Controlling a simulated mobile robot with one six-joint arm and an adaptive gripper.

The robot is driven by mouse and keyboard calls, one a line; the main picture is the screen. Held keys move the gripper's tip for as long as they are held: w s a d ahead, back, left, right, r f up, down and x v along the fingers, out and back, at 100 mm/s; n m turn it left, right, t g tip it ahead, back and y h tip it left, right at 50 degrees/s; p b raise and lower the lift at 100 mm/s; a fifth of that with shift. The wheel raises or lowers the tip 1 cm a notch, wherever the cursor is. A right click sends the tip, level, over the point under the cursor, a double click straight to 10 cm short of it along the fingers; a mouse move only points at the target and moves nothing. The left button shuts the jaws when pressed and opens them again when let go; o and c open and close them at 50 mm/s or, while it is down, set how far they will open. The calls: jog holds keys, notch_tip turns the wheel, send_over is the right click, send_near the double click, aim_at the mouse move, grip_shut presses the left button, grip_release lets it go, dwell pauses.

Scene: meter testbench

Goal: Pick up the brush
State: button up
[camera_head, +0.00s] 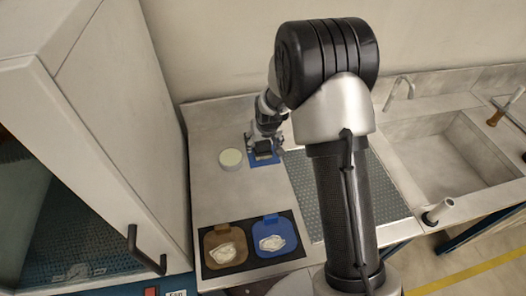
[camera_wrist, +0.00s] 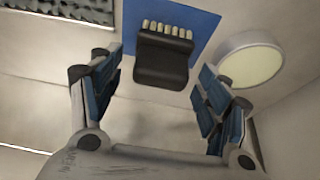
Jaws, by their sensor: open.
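The brush, with a dark block-like body and a row of pale bristle tufts, lies on a blue mat. In the wrist view the brush (camera_wrist: 162,62) is between and just beyond the fingers of my gripper (camera_wrist: 160,95), with its tufts pointing away from the palm. The blue mat (camera_wrist: 205,22) shows around it. In the head view the brush (camera_head: 264,148) shows dark below my gripper (camera_head: 266,138), on the blue mat (camera_head: 262,160). My gripper is open, and its fingers stand apart on both sides of the brush. The arm partly hides the far side.
A round pale-topped container (camera_head: 230,159) stands left of the blue mat. Brown (camera_head: 211,241) and blue (camera_head: 287,226) trays with white contents lie in front on a black mat. A textured grey panel (camera_head: 384,190) and a sink (camera_head: 452,150) are to the right. A cabinet (camera_head: 100,130) bounds the left.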

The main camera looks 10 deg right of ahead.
jog(key=shift+f, duration=0.1)
jog(key=shift+c, duration=0.6)
jog(key=c, duration=1.1)
